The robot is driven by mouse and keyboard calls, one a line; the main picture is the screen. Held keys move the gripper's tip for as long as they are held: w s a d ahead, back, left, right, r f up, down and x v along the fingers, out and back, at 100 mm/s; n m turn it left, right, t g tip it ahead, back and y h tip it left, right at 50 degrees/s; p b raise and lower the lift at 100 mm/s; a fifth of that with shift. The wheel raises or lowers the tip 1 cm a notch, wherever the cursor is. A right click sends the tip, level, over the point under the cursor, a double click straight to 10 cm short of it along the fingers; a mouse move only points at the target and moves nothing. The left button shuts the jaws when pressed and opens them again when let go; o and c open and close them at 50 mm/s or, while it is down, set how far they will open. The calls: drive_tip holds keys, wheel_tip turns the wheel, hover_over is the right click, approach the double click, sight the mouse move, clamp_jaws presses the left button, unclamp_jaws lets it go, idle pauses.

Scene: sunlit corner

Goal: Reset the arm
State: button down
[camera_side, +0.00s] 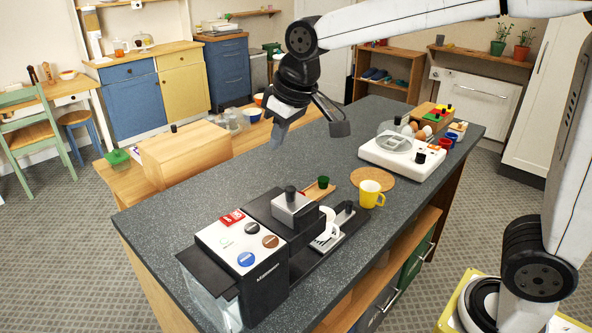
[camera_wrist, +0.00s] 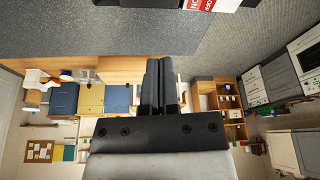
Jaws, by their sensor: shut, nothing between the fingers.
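My gripper (camera_side: 277,138) hangs in the air above the far side of the dark grey counter (camera_side: 330,160). In the wrist view its two fingers (camera_wrist: 161,82) lie side by side, shut, with nothing held. The arm comes in from the right of the side view. My gripper is apart from everything on the counter.
A coffee machine (camera_side: 247,262) stands at the near end of the counter. A yellow mug (camera_side: 371,193) is beside a round cork mat (camera_side: 384,177). The counter's middle is clear.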

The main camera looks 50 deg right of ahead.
drive_tip(key=s+d+f+m+h, duration=0.1)
drive_tip(key=s+d+f, duration=0.15)
drive_tip(key=f, duration=0.35)
drive_tip(key=s+d+f, duration=0.1)
drive_tip(key=d+f, duration=0.3)
drive_tip(key=f, duration=0.2)
drive_tip(key=s+d+f+m+g, duration=0.1)
drive_tip(key=s+f, duration=0.6)
drive_tip(key=s, duration=0.2)
drive_tip(key=shift+s+d+f, duration=0.2)
drive_tip(key=shift+s+f, duration=0.1)
